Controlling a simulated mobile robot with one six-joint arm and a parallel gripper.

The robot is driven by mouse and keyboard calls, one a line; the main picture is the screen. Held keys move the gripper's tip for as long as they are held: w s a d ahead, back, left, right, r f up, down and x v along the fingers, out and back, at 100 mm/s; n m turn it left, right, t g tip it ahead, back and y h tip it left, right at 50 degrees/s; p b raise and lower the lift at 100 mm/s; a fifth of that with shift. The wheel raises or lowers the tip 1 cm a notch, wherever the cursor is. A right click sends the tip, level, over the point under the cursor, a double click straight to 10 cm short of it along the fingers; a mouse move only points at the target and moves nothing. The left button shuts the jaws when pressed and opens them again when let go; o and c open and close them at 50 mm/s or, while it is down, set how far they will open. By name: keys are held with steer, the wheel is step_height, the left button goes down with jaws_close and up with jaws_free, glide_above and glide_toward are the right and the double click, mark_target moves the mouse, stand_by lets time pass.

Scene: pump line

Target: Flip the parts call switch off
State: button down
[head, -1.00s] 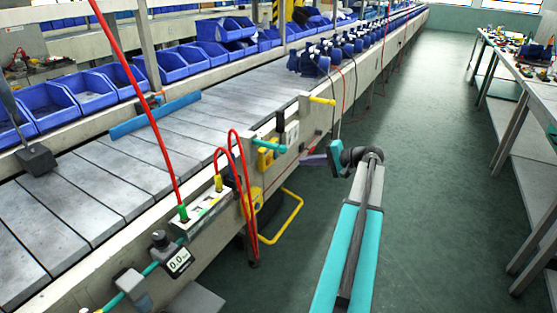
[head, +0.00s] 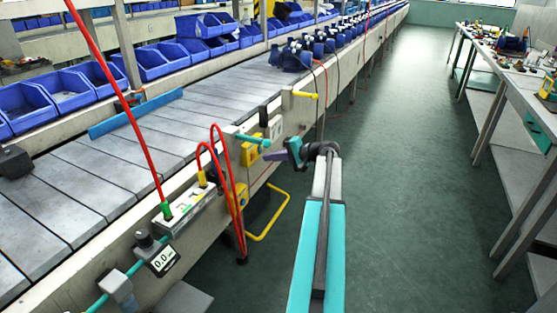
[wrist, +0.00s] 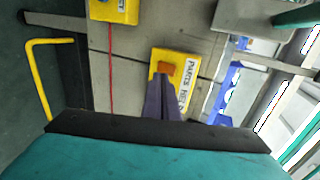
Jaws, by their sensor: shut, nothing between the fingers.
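The parts call switch is an orange rocker (wrist: 166,67) on a yellow box (wrist: 185,64) with a white label starting "PARTS NE", on the side of the line. The same yellow box (head: 252,153) shows in the head view, below a teal handle. My gripper (wrist: 163,82) is shut and empty, its purple fingers pointing at the box just below the rocker in the wrist view. In the head view my gripper (head: 274,157) is close to the right of the box. I cannot tell whether the fingertips touch it, nor which way the rocker is tipped.
A second yellow box (head: 237,196) sits lower on the line's side, also in the wrist view (wrist: 112,10). A yellow bar handle (head: 270,218) sticks out below. Red hoses (head: 220,160) hang nearby. The green aisle floor (head: 400,170) is clear.

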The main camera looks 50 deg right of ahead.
mark_target(254, 154)
steer(key=shift+w+a+r, duration=0.15)
steer(key=shift+w, duration=0.45)
steer(key=shift+w+a+r, duration=0.1)
steer(key=shift+w+a, duration=0.05)
steer(key=shift+w, duration=0.4)
steer(key=shift+w+a+r, duration=0.15)
steer(key=shift+w, duration=0.45)
steer(key=shift+w, duration=0.1)
